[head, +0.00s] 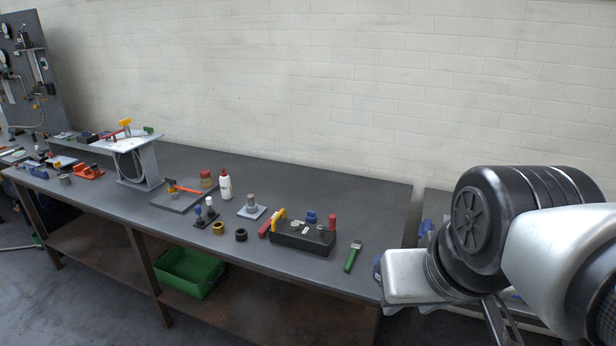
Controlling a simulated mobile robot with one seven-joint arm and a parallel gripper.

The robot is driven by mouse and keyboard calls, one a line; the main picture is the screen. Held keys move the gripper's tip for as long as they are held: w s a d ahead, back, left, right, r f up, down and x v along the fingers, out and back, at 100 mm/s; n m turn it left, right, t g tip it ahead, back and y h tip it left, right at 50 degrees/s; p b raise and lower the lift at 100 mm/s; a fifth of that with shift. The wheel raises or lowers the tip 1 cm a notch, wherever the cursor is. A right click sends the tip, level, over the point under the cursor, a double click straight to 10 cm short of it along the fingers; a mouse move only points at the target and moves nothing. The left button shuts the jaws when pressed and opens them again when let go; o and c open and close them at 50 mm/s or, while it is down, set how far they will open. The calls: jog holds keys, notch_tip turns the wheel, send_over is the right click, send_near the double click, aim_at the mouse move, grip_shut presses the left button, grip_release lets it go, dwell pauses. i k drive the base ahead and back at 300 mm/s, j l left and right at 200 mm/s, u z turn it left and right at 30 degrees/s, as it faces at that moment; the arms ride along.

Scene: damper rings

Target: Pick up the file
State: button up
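A green-handled tool (350,261) with a short, flat silver end lies alone near the right front of the workbench. It may be the file, but it is too small to tell. Another tool with an orange-red handle (185,188) lies on a grey plate further left; its type is also unclear. My arm fills the right side of the head view, beyond the bench's right end. My gripper's fingertips cannot be made out, and nothing shows in its grasp.
Left of the green-handled tool is a black block (300,238) with blue and red pieces. A white bottle (225,185), dark rings (241,235) and a raised stand (135,160) stand further left. The bench top (365,210) is clear at the back right. A green bin (188,272) sits below.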

aim_at(263, 232)
jog(key=i+j+z, duration=0.4)
jog(key=j, duration=0.25)
jog(key=i+j+z, duration=0.2)
jog(key=j, duration=0.15)
jog(key=i+j, duration=0.15)
jog(key=j, duration=0.25)
jog(key=i+j, duration=0.1)
jog(key=j, duration=0.3)
jog(key=i+j+z, duration=0.1)
jog(key=j, duration=0.3)
jog(key=i+j, duration=0.15)
jog(key=j, duration=0.25)
jog(key=i+j, duration=0.1)
jog(key=j, duration=0.3)
